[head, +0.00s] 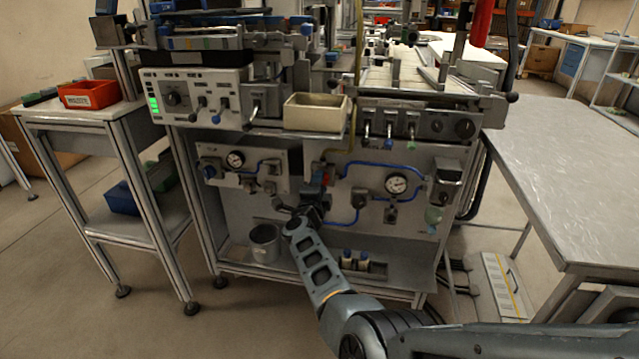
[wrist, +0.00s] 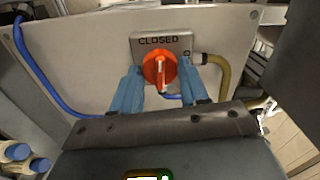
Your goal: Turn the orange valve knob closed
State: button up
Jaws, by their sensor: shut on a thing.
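The orange valve knob (wrist: 160,66) shows in the wrist view below a grey plate (wrist: 158,42) marked CLOSED. A raised grip bar runs roughly up and down across its face. My gripper (wrist: 163,82) has its two blue fingers on either side of the knob and is shut on it. The fingers cover parts of the knob's sides. In the head view my gripper (head: 312,196) is at the lower panel of the machine, and I cannot clearly make out the knob there.
Blue hoses (head: 345,222) and a gauge (head: 397,184) are right of my gripper on the panel. A yellowish hose (wrist: 222,70) leaves the valve's right side. A beige bin (head: 317,118) sits above.

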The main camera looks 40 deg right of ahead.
jog(key=shift+a+n, duration=0.1)
jog(key=shift+n, duration=0.4)
jog(key=o, duration=1.1)
jog(key=shift+c, duration=0.2)
jog(key=p+v, duration=0.3)
jog(key=v, duration=0.4)
jog(key=shift+s+a, duration=0.25)
